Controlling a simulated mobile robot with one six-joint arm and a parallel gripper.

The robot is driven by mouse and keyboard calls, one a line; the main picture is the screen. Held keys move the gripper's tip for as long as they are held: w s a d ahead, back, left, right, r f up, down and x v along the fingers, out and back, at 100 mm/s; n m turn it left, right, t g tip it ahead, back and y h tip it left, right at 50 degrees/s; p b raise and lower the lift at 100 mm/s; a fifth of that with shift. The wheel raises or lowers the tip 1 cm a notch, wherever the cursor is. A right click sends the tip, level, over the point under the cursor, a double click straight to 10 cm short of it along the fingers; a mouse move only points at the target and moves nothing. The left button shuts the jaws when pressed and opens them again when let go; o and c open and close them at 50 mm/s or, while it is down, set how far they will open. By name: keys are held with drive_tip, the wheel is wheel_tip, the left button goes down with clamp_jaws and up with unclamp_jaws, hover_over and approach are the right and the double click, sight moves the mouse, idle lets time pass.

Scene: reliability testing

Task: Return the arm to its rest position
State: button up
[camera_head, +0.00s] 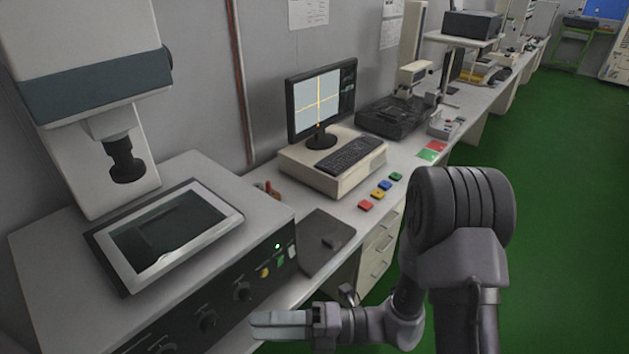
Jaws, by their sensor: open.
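My arm (462,235) rises in the lower right of the head view, dark grey, with its elbow high and its forearm bent down. My gripper (265,326) extends to the left at the bottom of the frame, level with the front of the measuring machine. Its light-coloured fingers point left, are open and hold nothing that I can see. The gripper is in front of the machine's control panel (222,306) and appears close to the bench edge. The exact gap between them cannot be told from this view.
The measuring machine (268,222) with a glass stage stands at left. A monitor (320,101), keyboard (345,155), black mouse pad (318,250) and coloured blocks (381,186) sit on the bench. Drawers (378,262) are below. The green floor (570,220) at right is clear.

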drive_tip(key=s+d+r+n+g+h+b, duration=0.1)
drive_tip(key=s+d+n+h+b, duration=0.3)
drive_tip(key=n, duration=0.6)
drive_tip(key=s+d+r+n+g+h+p, duration=0.1)
drive_tip(key=s+d+r+n+g+h, duration=0.15)
drive_tip(key=s+n+h, duration=0.5)
drive_tip(key=w+d+r+n+t+h+b, duration=0.1)
drive_tip(key=d+n+t+h, duration=0.1)
drive_tip(key=d+n+t, duration=0.3)
drive_tip(key=w+d+r+n+t+h+b, duration=0.1)
drive_tip(key=w+d+r+n+t+h, duration=0.1)
drive_tip(key=d+n+t, duration=0.3)
drive_tip(key=shift+w+d+r+n+h, duration=0.15)
drive_tip(key=shift+w+d+n+h, duration=0.15)
drive_tip(key=shift+d+n+h, duration=0.6)
